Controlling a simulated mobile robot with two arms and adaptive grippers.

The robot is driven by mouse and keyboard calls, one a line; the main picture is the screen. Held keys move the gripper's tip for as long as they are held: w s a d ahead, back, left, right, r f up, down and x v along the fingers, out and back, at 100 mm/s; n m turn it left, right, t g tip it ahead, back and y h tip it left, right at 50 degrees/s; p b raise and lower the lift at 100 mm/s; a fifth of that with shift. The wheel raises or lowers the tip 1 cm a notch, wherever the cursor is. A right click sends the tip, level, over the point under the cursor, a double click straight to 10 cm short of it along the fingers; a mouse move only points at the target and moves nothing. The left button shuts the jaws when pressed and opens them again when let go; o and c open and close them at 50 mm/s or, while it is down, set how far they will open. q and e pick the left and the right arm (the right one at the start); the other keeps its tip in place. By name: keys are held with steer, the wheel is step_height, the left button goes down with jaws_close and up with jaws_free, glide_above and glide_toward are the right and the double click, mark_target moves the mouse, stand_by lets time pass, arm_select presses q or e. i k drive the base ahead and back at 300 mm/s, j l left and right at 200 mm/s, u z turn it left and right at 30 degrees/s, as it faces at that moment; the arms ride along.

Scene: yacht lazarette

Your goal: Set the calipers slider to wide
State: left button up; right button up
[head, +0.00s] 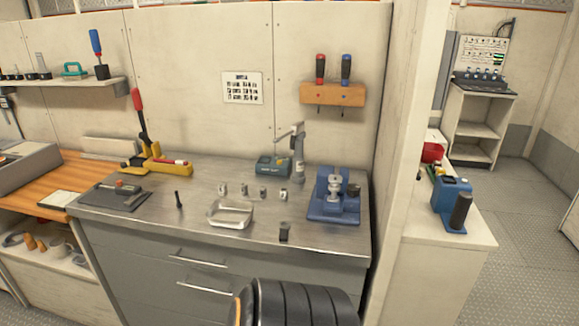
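I cannot make out the calipers for certain. A dark flat pad (104,200) lies at the left end of the steel workbench, with a small grey tool with a reddish-brown part (128,187) on it. This could be the calipers, but it is too small to tell, and its slider position cannot be read. A black ribbed part of my own arm shows at the bottom centre, in front of the drawers. Neither of my grippers is in view.
The steel workbench (150,213) holds a metal tray (231,214), several small metal cylinders, a blue vise-like fixture (334,196), a teal box (273,166) and a yellow tool with a red handle (158,166). A wall panel edge (400,150) stands right of the bench.

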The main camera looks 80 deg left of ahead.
mark_target(131, 191)
steer(key=u, duration=3.85)
